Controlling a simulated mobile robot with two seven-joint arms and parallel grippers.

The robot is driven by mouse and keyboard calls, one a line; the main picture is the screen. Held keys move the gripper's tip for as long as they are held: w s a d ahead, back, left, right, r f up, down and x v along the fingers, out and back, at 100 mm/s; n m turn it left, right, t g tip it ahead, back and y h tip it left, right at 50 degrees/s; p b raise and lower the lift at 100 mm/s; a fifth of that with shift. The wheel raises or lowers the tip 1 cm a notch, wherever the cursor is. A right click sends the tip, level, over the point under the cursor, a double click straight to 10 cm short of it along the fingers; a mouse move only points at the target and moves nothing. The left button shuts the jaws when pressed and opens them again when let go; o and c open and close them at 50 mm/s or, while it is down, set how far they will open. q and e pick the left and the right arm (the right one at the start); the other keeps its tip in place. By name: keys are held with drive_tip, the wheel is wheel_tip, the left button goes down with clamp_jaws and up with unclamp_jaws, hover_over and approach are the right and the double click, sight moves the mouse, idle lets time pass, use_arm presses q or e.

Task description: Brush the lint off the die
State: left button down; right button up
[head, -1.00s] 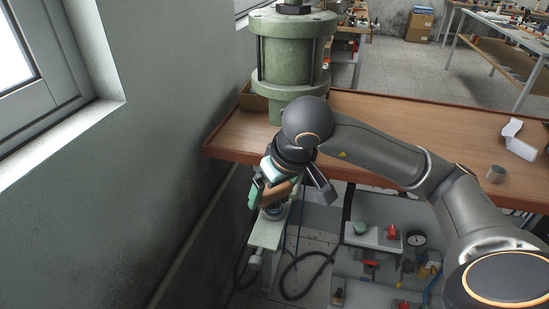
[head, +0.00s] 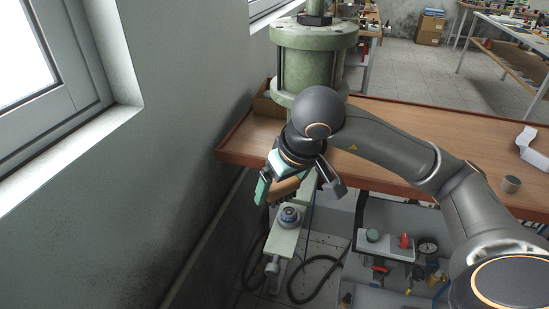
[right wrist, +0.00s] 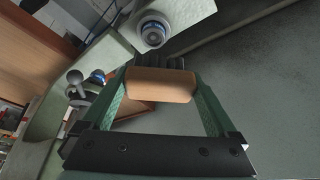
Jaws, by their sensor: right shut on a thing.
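My right gripper (head: 283,186) is shut on a brush, whose tan wooden handle (head: 291,187) lies across between the green fingers. In the right wrist view the handle (right wrist: 160,85) sits between both fingers, with dark bristles (right wrist: 160,62) on its far side. My left gripper is out of view.
A green press cylinder (head: 314,60) stands behind my right wrist at the bench's left end. The wooden bench top (head: 420,135) lies under my right forearm. The grey wall (head: 190,150) is close on the left. A panel with coloured knobs (head: 386,243) is at lower right.

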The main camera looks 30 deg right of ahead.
drive_tip(key=shift+r+p, duration=1.45)
drive_tip(key=shift+r, duration=1.15)
